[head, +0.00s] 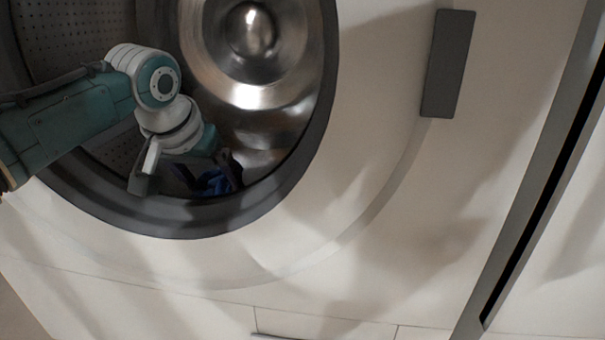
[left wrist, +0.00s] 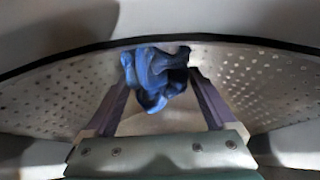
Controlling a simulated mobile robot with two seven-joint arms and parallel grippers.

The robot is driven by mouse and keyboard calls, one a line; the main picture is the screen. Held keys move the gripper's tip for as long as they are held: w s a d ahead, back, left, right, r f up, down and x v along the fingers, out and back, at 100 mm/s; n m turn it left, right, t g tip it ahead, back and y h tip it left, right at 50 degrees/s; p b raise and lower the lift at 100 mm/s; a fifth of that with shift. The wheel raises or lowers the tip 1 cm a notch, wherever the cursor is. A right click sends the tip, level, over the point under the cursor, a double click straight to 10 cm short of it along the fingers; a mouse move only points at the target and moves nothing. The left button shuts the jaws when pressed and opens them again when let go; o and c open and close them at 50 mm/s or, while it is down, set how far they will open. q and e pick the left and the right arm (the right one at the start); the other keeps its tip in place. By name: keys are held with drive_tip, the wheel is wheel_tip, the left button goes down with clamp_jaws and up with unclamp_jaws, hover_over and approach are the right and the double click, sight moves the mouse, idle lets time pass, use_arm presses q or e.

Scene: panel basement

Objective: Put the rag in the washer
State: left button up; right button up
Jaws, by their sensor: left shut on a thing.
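The washer (head: 380,170) is a white front-loader with a round opening ringed by a dark rim (head: 180,217). My left arm comes in from the left and reaches through the opening. My left gripper (head: 208,180) is inside the drum, low in the opening. It is shut on the blue rag (head: 214,183), which is crumpled and partly hidden in shadow in the head view. In the left wrist view the rag (left wrist: 155,75) is bunched between the two fingertips, in front of the perforated drum wall (left wrist: 60,95). My right gripper is not in view.
The dark rim of the opening runs close below my left wrist. A shiny metal drum back with a round hub (head: 251,30) is behind the gripper. A dark grey handle-like piece (head: 447,64) is on the washer front at right. A dark vertical gap (head: 540,185) lies farther right.

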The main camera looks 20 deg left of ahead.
use_arm(q)
wheel_tip(320, 180, down, 2)
drive_tip(key=shift+f, duration=0.2)
drive_tip(key=shift+r, duration=0.1)
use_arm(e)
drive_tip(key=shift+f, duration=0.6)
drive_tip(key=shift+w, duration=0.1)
use_arm(q)
drive_tip(key=shift+f, duration=0.2)
drive_tip(key=o, duration=1)
